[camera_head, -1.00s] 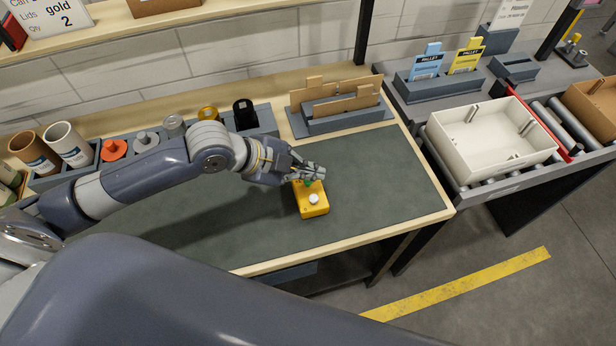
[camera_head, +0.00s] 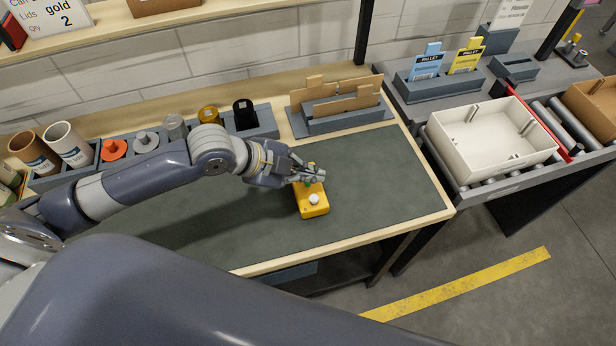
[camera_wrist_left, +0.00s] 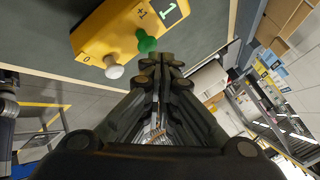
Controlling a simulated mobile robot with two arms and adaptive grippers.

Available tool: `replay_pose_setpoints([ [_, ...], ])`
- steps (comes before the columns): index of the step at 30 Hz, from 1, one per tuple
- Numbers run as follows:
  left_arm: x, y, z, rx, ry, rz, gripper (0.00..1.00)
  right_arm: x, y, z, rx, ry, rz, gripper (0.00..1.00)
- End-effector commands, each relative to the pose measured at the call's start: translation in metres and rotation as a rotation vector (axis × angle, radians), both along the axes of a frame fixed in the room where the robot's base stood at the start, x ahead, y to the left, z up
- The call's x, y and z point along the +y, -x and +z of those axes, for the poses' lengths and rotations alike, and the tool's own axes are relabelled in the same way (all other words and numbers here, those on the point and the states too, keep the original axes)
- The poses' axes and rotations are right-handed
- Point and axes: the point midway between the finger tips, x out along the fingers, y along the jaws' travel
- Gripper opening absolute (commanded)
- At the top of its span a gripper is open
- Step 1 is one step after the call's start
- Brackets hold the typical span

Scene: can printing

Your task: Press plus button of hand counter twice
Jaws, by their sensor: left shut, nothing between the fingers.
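The yellow hand counter (camera_head: 313,206) lies on the dark mat of the workbench. It has a white button (camera_head: 314,198) near its front end. In the left wrist view the counter (camera_wrist_left: 100,32) shows a green button (camera_wrist_left: 146,42) beside a "+1" mark, the white button (camera_wrist_left: 114,71) beside a "0", and a display reading 1. My left gripper (camera_head: 318,174) is shut and empty over the far part of the counter, by the green button. In the wrist view its fingertips (camera_wrist_left: 162,62) are just below the green button; I cannot tell whether they touch it. My right gripper is not in view.
A grey rack (camera_head: 340,121) with brown cardboard pieces stands behind the counter. A holder (camera_head: 262,122) with cans and spools runs along the back of the bench. A white bin (camera_head: 490,150) sits on rollers at right. The mat right of the counter is clear.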

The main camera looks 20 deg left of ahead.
Motion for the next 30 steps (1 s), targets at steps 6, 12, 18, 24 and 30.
replay_pose_setpoints([
  [6, 0.000, 0.000, 0.000, 0.000, 0.000, 0.000, 0.00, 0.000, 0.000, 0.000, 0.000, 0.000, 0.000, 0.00],
  [12, 0.000, 0.000, -0.002, 0.000, 0.000, 0.000, 0.00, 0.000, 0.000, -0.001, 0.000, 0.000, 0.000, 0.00],
  [18, 0.000, 0.000, -0.005, 0.000, 0.000, 0.000, 0.00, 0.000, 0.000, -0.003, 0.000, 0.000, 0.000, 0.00],
  [24, 0.000, 0.000, -0.007, 0.001, 0.000, -0.001, 0.00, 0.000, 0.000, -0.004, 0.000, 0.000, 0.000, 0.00],
  [30, 0.000, 0.000, -0.010, 0.001, 0.000, 0.000, 0.00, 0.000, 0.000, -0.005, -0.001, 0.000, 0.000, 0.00],
])
